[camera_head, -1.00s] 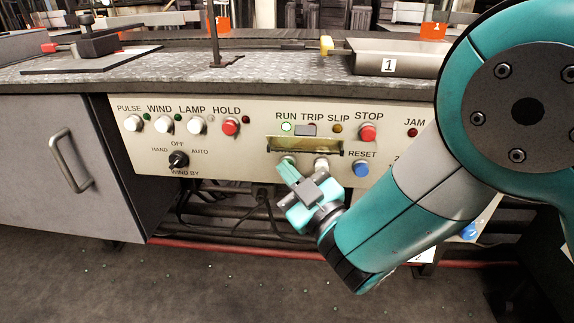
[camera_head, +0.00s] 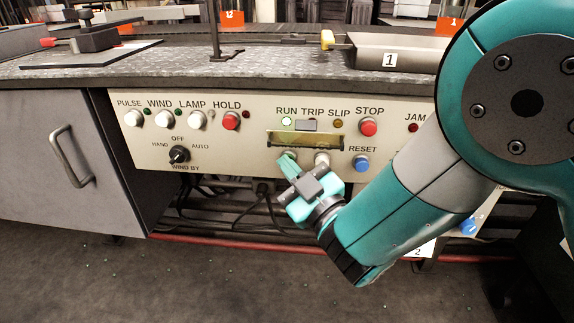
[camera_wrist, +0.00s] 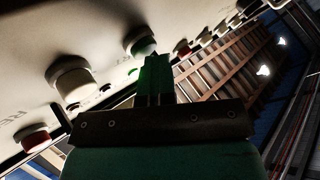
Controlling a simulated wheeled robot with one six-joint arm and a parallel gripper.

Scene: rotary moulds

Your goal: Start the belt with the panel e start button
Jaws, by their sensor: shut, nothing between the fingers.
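The grey-white control panel (camera_head: 240,110) is on the front of the bench. A greenish button (camera_head: 288,157) and a white button (camera_head: 322,158) sit below a clear yellowish flap (camera_head: 305,140), under the RUN and TRIP labels. No panel letter is readable.
A red STOP button (camera_head: 368,128) and blue RESET button (camera_head: 361,163) are to the right. A black selector knob (camera_head: 179,155) and red HOLD button (camera_head: 230,120) are to the left. Cables hang below the panel. Open floor (camera_head: 190,280) lies in front.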

